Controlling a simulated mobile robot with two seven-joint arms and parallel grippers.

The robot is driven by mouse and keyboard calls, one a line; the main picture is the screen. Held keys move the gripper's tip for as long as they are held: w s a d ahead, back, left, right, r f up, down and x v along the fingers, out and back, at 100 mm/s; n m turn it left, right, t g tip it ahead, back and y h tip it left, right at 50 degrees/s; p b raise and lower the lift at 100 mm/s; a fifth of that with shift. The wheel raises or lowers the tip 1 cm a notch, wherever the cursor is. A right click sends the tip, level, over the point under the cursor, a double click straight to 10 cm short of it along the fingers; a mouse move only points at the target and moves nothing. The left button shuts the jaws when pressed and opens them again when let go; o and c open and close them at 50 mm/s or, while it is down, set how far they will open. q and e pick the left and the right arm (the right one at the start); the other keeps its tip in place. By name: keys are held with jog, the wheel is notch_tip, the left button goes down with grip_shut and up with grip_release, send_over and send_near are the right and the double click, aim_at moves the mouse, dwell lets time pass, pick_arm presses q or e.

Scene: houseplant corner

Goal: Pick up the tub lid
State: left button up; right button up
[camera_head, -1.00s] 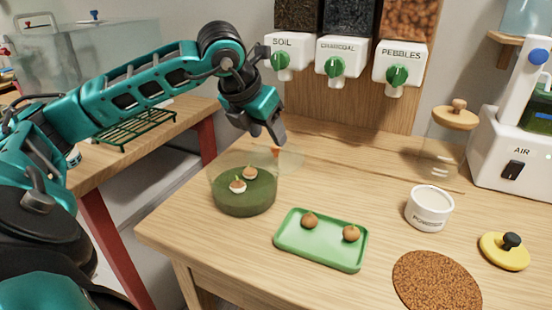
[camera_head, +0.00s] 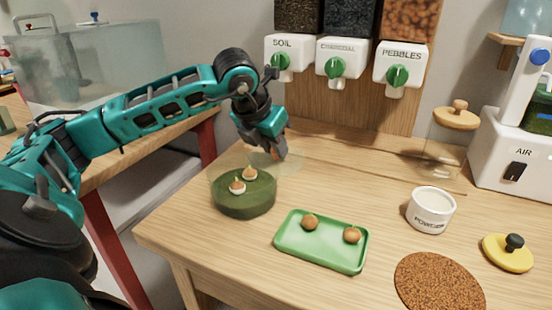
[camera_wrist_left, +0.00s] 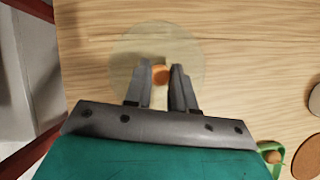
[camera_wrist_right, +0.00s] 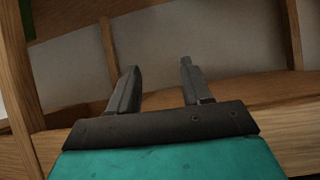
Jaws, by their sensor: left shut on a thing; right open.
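The tub lid is a clear round disc (camera_wrist_left: 130,48) with an orange knob (camera_wrist_left: 161,74), seen from above in the left wrist view. In the head view its faint disc (camera_head: 291,163) shows just behind and to the right of the clear tub (camera_head: 243,207), which holds green material and two bulbs. My left gripper (camera_head: 279,154) points down over the lid and is shut on the knob; its fingers also show in the left wrist view (camera_wrist_left: 160,80). I cannot tell whether the lid touches the table. My right gripper (camera_wrist_right: 158,80) is open and empty, facing wooden furniture parts.
A green tray (camera_head: 322,255) with two bulbs lies in front of the tub. Dispensers hang behind.

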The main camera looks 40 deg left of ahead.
pick_arm(q)
grip_shut()
